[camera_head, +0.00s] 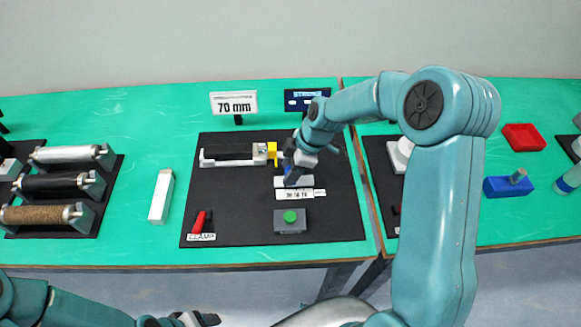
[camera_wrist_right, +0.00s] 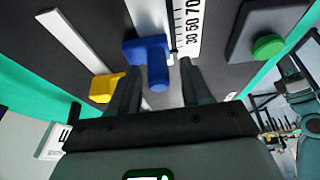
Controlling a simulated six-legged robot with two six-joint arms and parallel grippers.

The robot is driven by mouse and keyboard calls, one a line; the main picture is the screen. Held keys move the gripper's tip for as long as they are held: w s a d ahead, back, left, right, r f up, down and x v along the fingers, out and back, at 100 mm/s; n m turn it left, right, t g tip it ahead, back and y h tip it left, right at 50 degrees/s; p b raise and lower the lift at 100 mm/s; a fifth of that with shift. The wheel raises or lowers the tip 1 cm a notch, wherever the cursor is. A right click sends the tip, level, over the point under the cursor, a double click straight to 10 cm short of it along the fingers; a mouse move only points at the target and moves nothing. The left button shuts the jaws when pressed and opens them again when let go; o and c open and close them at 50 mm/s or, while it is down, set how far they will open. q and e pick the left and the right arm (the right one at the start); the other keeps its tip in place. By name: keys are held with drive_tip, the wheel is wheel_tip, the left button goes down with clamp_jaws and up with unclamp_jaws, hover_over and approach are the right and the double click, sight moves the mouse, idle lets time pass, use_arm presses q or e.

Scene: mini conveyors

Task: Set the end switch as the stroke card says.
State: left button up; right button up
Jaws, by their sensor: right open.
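The stroke card (camera_head: 234,103) reads 70 mm and stands at the back of the black board. The end switch is a blue block with a round post (camera_wrist_right: 148,55), also partly visible in the head view (camera_head: 288,169). It sits beside the white scale (camera_wrist_right: 190,25), marked 30, 50, 70, near the 30 end. My right gripper (camera_wrist_right: 160,68) is open, with its fingers either side of the blue post; contact cannot be told. In the head view my right gripper (camera_head: 290,178) covers part of the switch. My left gripper (camera_head: 190,319) is at the bottom edge, its jaws unclear.
On the board (camera_head: 240,195) are a yellow block (camera_head: 272,153) on the white-railed unit, a red clamp lever (camera_head: 199,222) and a green button (camera_head: 290,217). A roller rack stands left, a white bar (camera_head: 161,197) between.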

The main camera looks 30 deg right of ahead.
drive_tip(key=shift+w, duration=0.1)
clamp_jaws()
drive_tip(key=d+b, duration=0.1)
drive_tip(key=s+d+b, duration=0.1)
drive_tip(key=d, duration=0.1)
drive_tip(key=s+d+b, duration=0.1)
drive_tip(key=d+b, duration=0.1)
drive_tip(key=shift+s+f, duration=0.1)
drive_tip(key=shift+s, duration=0.05)
drive_tip(key=shift+a, duration=0.15)
